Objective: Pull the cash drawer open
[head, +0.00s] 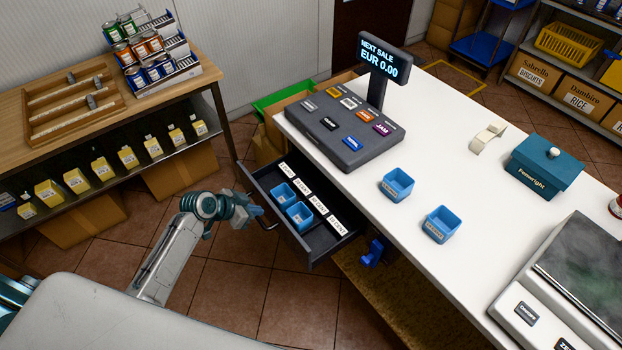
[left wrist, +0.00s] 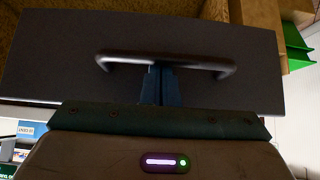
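The cash drawer (head: 322,240) stands pulled out from under the white counter, below the till (head: 345,130). Inside are labelled compartments, with two blue cups (head: 299,215) in it. My left gripper (head: 256,211) is at the drawer's front. In the left wrist view, the dark drawer front (left wrist: 60,55) carries a bar handle (left wrist: 115,57). My left gripper's fingers (left wrist: 160,82) are close together at the middle of this bar and look shut on it. The fingertips are partly hidden in shadow. My right gripper is in neither view.
Two more blue cups (head: 397,184) stand on the counter (head: 455,130), with a teal box (head: 543,168) and a scale (head: 585,270) farther right. A blue object (head: 372,253) is below the counter edge. A wooden shelf unit (head: 150,95) stands left; tiled floor lies between.

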